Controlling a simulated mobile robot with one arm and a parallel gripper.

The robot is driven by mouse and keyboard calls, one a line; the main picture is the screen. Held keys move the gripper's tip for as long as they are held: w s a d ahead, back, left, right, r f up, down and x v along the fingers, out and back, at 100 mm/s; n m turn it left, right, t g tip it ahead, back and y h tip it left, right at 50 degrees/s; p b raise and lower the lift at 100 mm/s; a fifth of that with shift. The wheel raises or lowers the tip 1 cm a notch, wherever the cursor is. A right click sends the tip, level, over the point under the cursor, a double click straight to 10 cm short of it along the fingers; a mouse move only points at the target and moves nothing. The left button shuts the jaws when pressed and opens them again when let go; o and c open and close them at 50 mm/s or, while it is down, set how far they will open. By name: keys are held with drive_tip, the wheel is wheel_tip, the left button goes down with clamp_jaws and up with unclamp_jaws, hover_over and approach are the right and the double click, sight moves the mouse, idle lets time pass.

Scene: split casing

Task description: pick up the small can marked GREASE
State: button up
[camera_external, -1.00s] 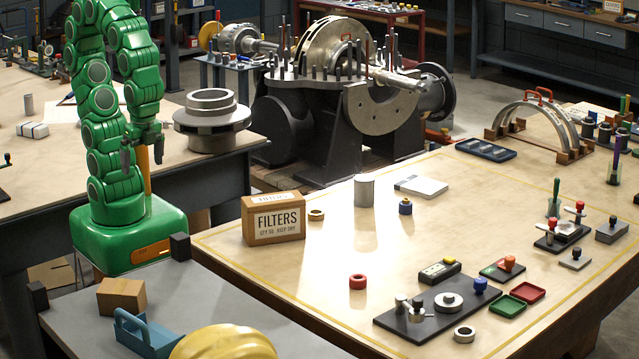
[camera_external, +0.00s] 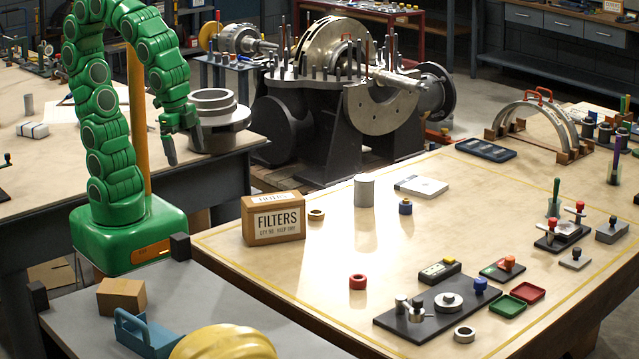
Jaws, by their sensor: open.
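No marking that reads GREASE is legible in this view. A plain grey cylinder (camera_external: 364,190) stands upright on the light-topped table, right of the FILTERS box; I cannot tell if it is the can. A smaller grey cylinder (camera_external: 28,104) stands on the far left table, also with no readable marking. My gripper (camera_external: 186,153) is open and empty, fingers pointing down, in the air left of and above the FILTERS box. It is well apart from both cylinders. What lies behind the FILTERS box is hidden.
The FILTERS box (camera_external: 274,218) stands at the table's left edge. A tan ring (camera_external: 316,215), a blue-topped piece (camera_external: 405,206), a white book-like block (camera_external: 421,187) and a red ring (camera_external: 358,282) lie around the cylinder. A dark fixture plate (camera_external: 437,309) is at the front.

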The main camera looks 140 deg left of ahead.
drive_tip(key=w+a+r+n+t+y, duration=0.2)
drive_tip(key=w+a+r, duration=0.35)
drive_tip(key=a, duration=0.55)
drive_tip(key=w+a+r+n+t+y, duration=0.1)
drive_tip(key=w+a+r+y, duration=0.1)
drive_tip(key=w+a+r, duration=0.6)
drive_tip(key=w+a+r+n+t+y, duration=0.2)
drive_tip(key=a+r+y, duration=0.1)
drive_tip(key=a, duration=1)
drive_tip(key=a+f+m+t+h, duration=0.1)
drive_tip(key=a+f+t, duration=0.1)
drive_tip(key=a+f, duration=0.65)
drive_tip(key=a+f+m+t+h, duration=0.1)
drive_tip(key=a+f+m+t, duration=0.15)
drive_tip(key=f, duration=1.15)
drive_tip(key=t+h, duration=0.1)
drive_tip(key=t, duration=0.1)
approach(374, 186)
drive_tip(key=shift+w+a+r+n, duration=0.15)
drive_tip(key=shift+w+r+n, duration=0.1)
drive_tip(key=shift+w, duration=0.4)
drive_tip(key=shift+s+f, duration=0.2)
drive_tip(key=shift+f, duration=0.25)
drive_tip(key=shift+t+x, duration=0.25)
drive_tip(key=shift+x, duration=3)
drive_tip(key=shift+w+a+f, duration=0.25)
drive_tip(key=shift+w+a, duration=0.15)
drive_tip(key=shift+c, duration=0.4)
